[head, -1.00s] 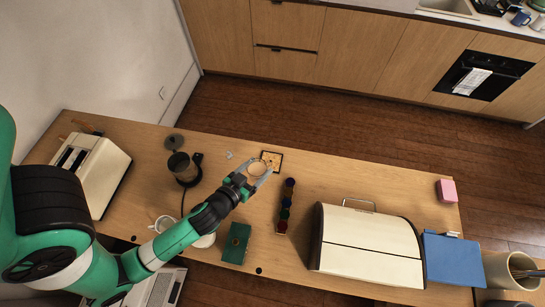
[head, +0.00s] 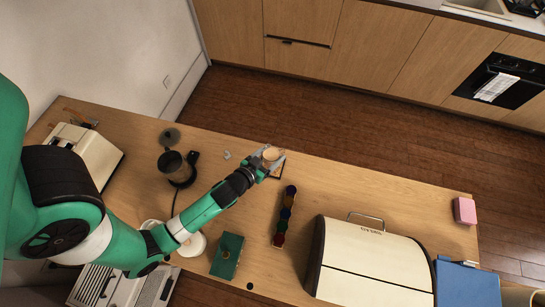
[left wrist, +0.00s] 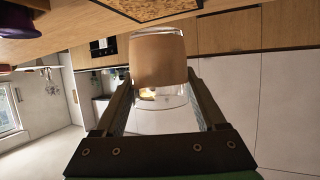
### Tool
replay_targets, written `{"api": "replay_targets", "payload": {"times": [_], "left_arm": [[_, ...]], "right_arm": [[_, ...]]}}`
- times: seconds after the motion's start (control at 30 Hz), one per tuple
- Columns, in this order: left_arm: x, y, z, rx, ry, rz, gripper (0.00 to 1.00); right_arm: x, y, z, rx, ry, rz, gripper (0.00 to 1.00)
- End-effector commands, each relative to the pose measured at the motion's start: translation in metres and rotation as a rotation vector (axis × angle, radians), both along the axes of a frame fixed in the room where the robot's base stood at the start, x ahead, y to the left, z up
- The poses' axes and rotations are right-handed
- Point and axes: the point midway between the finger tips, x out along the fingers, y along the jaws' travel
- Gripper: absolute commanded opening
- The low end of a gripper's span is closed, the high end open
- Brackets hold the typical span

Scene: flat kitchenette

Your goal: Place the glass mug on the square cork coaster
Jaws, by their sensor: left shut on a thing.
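The glass mug (head: 271,154), clear with a tan band, is held between the fingers of my left gripper (head: 271,163). It also shows in the left wrist view (left wrist: 158,60), with one finger on each side. The square cork coaster (head: 281,169) has a dark border and lies near the table's far edge, mostly hidden by the mug and gripper. In the left wrist view the coaster (left wrist: 140,8) is at the top edge, with a visible gap between it and the mug. The mug is over or just beside the coaster; I cannot tell exactly. My right gripper is not in view.
A holder with several coloured pieces (head: 284,217) stands right of the gripper. A dark pot (head: 177,168) and toaster (head: 88,153) are to the left. A green book (head: 228,256) and a bread box (head: 372,262) are nearer. The table's far right is clear before a pink block (head: 465,210).

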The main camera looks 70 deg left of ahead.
Motion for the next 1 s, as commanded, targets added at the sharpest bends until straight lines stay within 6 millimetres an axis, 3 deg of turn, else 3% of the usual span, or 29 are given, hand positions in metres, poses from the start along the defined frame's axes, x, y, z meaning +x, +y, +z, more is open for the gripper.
{"api": "replay_targets", "payload": {"times": [0.03,0.13,0.53,0.57,0.6,0.7,1.0], "left_arm": [[-0.001,0.001,-0.017,0.001,-0.002,0.002,0.01],[-0.002,0.002,-0.030,0.000,-0.001,0.007,0.01],[-0.003,0.002,-0.033,0.000,-0.001,0.008,0.01],[-0.003,0.002,-0.033,0.000,0.000,0.008,0.74],[-0.003,0.002,-0.032,0.000,0.000,0.008,0.82],[-0.003,0.002,-0.032,-0.001,0.001,0.008,1.00],[-0.003,0.002,-0.027,0.000,0.000,0.008,1.00]], "right_arm": [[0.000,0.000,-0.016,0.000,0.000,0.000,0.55],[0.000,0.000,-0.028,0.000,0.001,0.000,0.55],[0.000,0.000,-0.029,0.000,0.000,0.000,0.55],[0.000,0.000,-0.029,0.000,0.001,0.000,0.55],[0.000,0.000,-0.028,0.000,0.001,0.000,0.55],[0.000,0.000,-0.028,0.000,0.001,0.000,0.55],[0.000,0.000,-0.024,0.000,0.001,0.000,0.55]]}}
